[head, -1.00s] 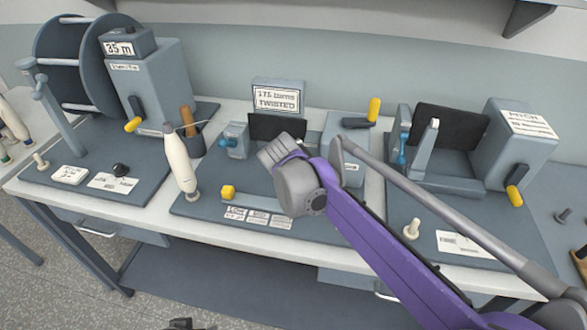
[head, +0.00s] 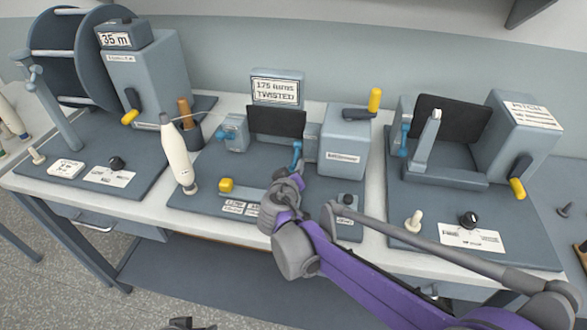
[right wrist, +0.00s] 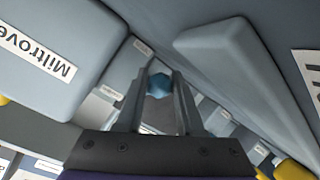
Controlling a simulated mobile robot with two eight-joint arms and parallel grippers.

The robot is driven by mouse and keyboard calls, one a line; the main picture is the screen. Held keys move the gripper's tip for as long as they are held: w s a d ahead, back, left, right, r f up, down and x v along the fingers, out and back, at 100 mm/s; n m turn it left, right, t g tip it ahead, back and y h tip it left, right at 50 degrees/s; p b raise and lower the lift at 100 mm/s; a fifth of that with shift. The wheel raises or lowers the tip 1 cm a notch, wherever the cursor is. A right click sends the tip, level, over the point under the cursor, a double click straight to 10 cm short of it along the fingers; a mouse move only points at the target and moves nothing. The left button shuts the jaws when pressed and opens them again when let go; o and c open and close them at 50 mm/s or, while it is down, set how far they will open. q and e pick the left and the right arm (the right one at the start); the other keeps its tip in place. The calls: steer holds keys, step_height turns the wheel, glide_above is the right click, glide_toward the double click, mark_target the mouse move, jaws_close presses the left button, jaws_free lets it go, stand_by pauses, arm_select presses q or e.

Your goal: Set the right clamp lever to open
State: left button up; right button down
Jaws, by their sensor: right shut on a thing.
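The right clamp lever (head: 297,155) is a small blue lever standing on the right side of the middle station, beside the dark panel. My right gripper (head: 293,179) is at the lever, reaching in from the front. In the right wrist view the lever's blue end (right wrist: 159,86) sits between the two fingers of my right gripper (right wrist: 160,78), which are shut on it. The lower part of the lever is hidden by the gripper. The left clamp (head: 233,132), also with blue parts, stands apart on the panel's other side.
A grey box with a yellow-handled crank (head: 375,101) stands right of the lever. A white bobbin-like cone (head: 178,155) stands to the left. A yellow knob (head: 226,185) and labels lie in front. A sign (head: 277,91) stands behind.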

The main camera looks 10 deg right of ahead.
stand_by(0.3)
steer(key=c, duration=0.5)
jaws_free()
steer(key=shift+c, duration=0.2)
